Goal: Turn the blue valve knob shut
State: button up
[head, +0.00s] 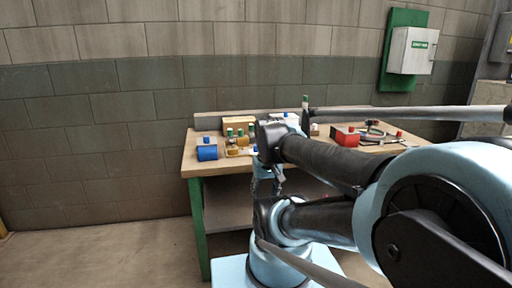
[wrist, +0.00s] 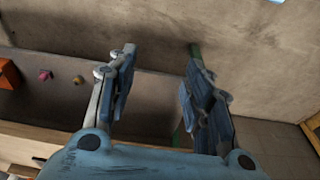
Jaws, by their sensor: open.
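My gripper (wrist: 160,62) is open and empty in the wrist view, its two fingers apart in front of a plain wall. In the head view my arm hides the gripper and the middle of the workbench (head: 190,162). No blue valve knob can be made out for certain. A small blue spot (head: 286,115) shows on a white object at the back, too small to identify. No blue knob shows between the fingers.
Small bottles and yellow items (head: 241,139) stand near the bench's middle. A red box (head: 345,136) lies to the right, beside dark tools. A white cabinet (head: 413,50) hangs on the wall. In the wrist view, an orange object (wrist: 8,73) is at far left. Floor left of the bench is clear.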

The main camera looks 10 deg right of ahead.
jog(key=w+r+m, duration=0.4)
jog(key=w+r, duration=0.5)
notch_tip(320, 180, up, 10)
jog(key=m+g, duration=0.2)
jog(key=m, duration=0.9)
send_over(256, 148)
jog(key=w, duration=0.2)
jog(key=f, duration=1.7)
jog(key=shift+s+d, duration=0.2)
jog(key=shift+d, duration=0.05)
jog(key=c, duration=1.1)
